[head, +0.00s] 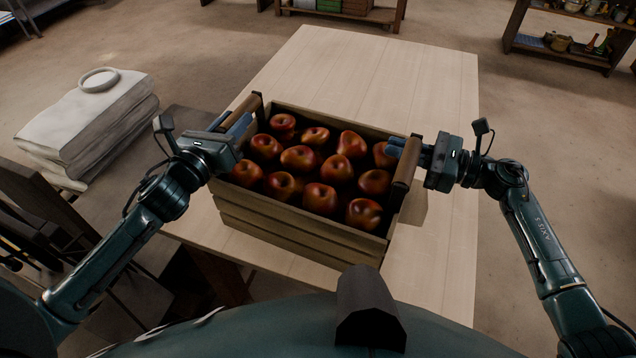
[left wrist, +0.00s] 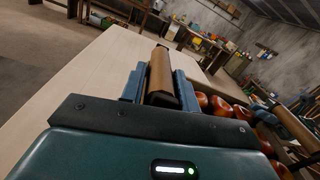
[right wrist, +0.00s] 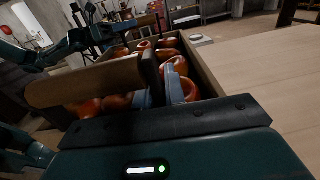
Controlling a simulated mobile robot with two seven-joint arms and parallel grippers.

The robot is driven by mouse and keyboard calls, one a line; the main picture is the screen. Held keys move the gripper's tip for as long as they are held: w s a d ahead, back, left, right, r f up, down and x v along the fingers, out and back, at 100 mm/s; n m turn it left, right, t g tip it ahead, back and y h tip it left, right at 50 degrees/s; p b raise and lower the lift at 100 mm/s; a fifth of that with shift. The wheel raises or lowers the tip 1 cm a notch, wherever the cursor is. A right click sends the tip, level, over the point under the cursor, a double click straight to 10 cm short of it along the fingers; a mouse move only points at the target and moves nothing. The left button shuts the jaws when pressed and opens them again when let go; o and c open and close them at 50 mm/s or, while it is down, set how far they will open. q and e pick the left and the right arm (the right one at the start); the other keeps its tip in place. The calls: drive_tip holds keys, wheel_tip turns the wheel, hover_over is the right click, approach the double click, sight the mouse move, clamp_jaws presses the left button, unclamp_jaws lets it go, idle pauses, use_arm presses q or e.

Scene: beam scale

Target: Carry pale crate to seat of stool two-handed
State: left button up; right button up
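The pale crate (head: 300,243), a slatted wooden box full of red apples, appears to rest on the light table, with a brown handle at each end. My left gripper (head: 238,124) is at the left handle (head: 248,106); the left wrist view shows that handle (left wrist: 160,75) between the fingers, close against both. My right gripper (head: 408,150) is at the far part of the right handle (head: 404,172). In the right wrist view this handle (right wrist: 85,82) lies across the fingers and hides part of them, so its grip is unclear. I cannot identify the stool.
The light table (head: 365,70) is clear behind and right of the crate. At left, a pale folded stack (head: 85,125) carries a white ring-shaped item (head: 98,80). A dark surface (head: 180,122) lies beside it. Shelves (head: 570,50) stand at the back right.

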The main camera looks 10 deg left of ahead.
use_arm(q)
clamp_jaws()
idle(1.0)
